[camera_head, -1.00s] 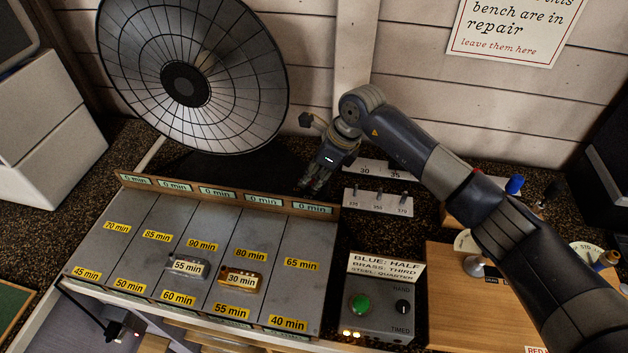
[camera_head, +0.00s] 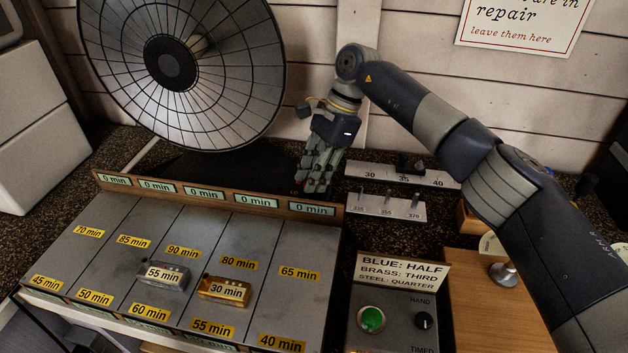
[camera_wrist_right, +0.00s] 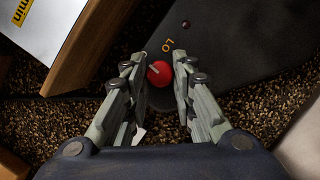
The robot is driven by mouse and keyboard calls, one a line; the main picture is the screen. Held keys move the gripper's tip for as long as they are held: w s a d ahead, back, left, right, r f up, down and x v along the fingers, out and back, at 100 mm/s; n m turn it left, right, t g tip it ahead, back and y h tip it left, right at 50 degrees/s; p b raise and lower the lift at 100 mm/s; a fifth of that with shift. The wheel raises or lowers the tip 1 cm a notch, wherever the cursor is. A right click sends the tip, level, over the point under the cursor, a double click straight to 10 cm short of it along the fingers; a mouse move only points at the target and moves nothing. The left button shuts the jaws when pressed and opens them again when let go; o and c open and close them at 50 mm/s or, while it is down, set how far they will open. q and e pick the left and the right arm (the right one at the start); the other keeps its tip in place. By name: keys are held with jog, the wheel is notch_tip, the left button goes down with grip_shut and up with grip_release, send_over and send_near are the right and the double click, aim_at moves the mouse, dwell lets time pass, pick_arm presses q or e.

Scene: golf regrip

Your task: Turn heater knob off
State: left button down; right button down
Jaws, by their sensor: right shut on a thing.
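The heater has a round dish (camera_head: 180,70) with a dark wire grille, at the upper left in the head view. Its dark base (camera_wrist_right: 225,45) fills the top of the right wrist view and carries a "LO" mark. The red knob (camera_wrist_right: 159,74) sits on this base, with a pale pointer line slanting to its upper left, left of "LO". My right gripper (camera_head: 314,190) reaches down beside the base. In the right wrist view its fingertips (camera_wrist_right: 160,68) are shut on the knob, one on each side. The knob is mostly hidden in the head view. My left gripper is not in view.
A grey slotted bench panel (camera_head: 300,245) with time labels lies left of centre, bearing a silver block (camera_head: 166,275) and a brass block (camera_head: 225,289). Its raised wooden rim is close to my right gripper. A control box (camera_head: 395,320) and small peg racks (camera_head: 388,205) stand to the right.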

jog(key=shift+n, duration=0.6)
jog(key=c, duration=1.3)
grip_release()
jog(key=shift+g, duration=0.3)
jog(key=shift+c, duration=0.2)
jog(key=shift+w, duration=0.1)
jog(key=v, duration=0.7)
jog(key=shift+r, duration=0.3)
jog(key=shift+r, duration=0.1)
